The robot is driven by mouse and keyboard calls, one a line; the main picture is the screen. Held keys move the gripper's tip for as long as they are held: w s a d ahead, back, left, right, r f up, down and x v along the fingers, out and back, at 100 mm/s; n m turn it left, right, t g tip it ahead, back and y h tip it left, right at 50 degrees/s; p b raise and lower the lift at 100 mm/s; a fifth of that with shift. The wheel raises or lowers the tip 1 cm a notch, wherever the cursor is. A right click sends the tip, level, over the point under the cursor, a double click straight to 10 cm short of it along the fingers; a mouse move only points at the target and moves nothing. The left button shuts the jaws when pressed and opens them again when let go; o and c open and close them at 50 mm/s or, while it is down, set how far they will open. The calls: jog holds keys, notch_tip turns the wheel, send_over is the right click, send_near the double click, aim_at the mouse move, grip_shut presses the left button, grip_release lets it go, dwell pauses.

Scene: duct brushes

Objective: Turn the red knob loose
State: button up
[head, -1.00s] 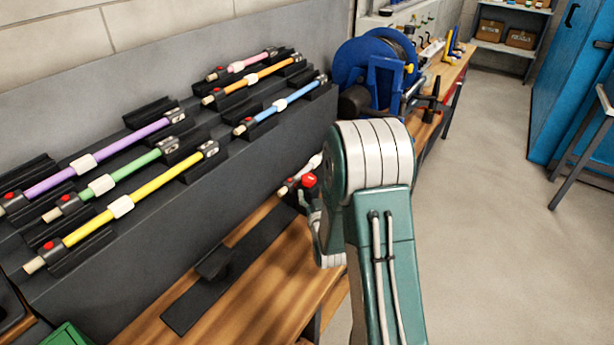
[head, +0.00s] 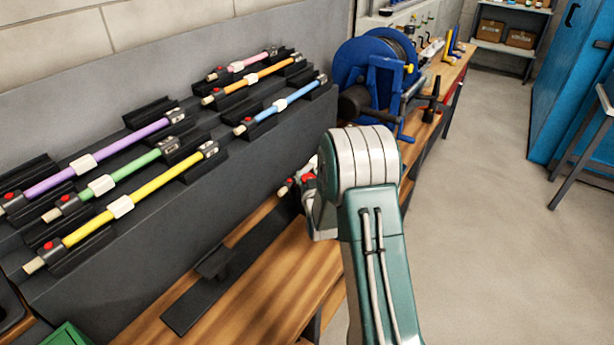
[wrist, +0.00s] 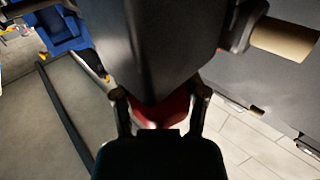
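The red knob (head: 308,178) shows in the head view just left of my arm's rounded joint, low in front of the dark rack. Part of it is hidden by my arm. In the wrist view a red part (wrist: 172,106), apparently this knob, shows between the dark finger links of my gripper (wrist: 160,118). Dark bodies above and below cover much of it. My gripper is mostly hidden behind my arm in the head view. I cannot tell whether the fingers press on the knob. A small rod end with a red button (head: 284,189) lies just left of the knob.
The dark sloped rack (head: 245,180) holds several coloured rods, among them a yellow one (head: 150,190). A black strip (head: 200,295) lies on the wooden bench (head: 265,285). A blue reel (head: 370,65) stands behind my arm. The floor at right is largely clear.

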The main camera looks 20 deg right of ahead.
jog(key=shift+n+y, duration=0.4)
jog(key=shift+y, duration=0.2)
jog(key=n+y, duration=0.1)
jog(key=y, duration=0.1)
jog(key=n+y, duration=0.1)
jog(key=y, duration=0.1)
jog(key=shift+a+f+n, duration=0.1)
jog(key=shift+a+n, duration=0.05)
jog(key=shift+n, duration=0.25)
jog(key=n+g+y, duration=0.1)
jog(key=y, duration=0.1)
jog(key=n+y, duration=0.2)
jog(key=y, duration=0.1)
jog(key=a+n+g+y, duration=0.1)
jog(key=n+y, duration=0.1)
jog(key=y, duration=0.1)
jog(key=shift+s+g, duration=0.15)
jog(key=shift+g, duration=0.15)
jog(key=n+g+y, duration=0.3)
jog(key=g+y, duration=0.1)
jog(key=n+g+y, duration=0.2)
jog(key=shift+s+a+n, duration=0.25)
jog(key=shift+s+n, duration=0.05)
jog(key=shift+s, duration=0.05)
jog(key=shift+s+a+n+g+y, duration=0.15)
jog(key=shift+n+g+y, duration=0.3)
jog(key=shift+n+g, duration=0.65)
jog(key=shift+s+n+g+y, duration=0.1)
jog(key=shift+n+g+y, duration=0.5)
jog(key=shift+g, duration=0.9)
